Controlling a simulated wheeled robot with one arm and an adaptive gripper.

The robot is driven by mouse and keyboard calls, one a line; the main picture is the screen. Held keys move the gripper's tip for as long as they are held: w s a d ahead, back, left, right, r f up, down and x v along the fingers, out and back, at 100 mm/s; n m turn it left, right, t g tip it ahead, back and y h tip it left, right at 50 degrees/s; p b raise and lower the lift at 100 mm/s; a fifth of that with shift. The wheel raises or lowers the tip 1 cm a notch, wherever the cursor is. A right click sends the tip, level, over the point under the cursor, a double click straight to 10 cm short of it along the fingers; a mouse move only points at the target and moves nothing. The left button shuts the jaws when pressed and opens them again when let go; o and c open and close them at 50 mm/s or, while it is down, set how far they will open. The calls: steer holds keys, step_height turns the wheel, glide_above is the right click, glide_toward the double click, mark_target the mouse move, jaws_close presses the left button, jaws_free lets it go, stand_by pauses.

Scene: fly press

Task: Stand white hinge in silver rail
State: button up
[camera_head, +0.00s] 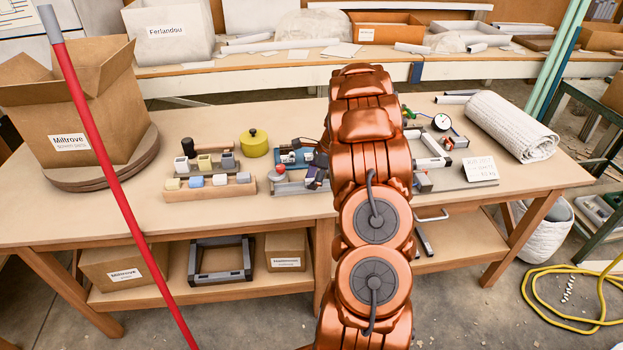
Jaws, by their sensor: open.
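A wooden block (205,190) on the table holds a row of small pieces in pale colours. The white one (220,180) looks like the white hinge; its shape is too small to make out. A silver rail (290,188) lies right of the block, beside a red knob; its right end is hidden by my gripper and arm. My gripper (318,172) shows only in part, as dark pieces at the left edge of my copper arm, over the right end of the rail. It is open. Its fingertips are hard to make out, and I see nothing held in it.
A second block with dark, olive and grey pieces (204,163) stands behind the first. A yellow-green pot (254,143) stands behind the rail. A box (75,105) is at left, a white roll (511,126) at right. A red pole (105,170) crosses the view.

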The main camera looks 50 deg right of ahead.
steer(key=shift+s+d+r, duration=0.1)
steer(key=shift+s+d, duration=0.05)
stand_by(0.3)
steer(key=shift+o, duration=0.4)
steer(key=shift+o, duration=1)
steer(key=shift+r, duration=0.1)
steer(key=shift+r, duration=0.15)
steer(key=shift+r+p, duration=2.2)
steer(key=shift+r, duration=1.2)
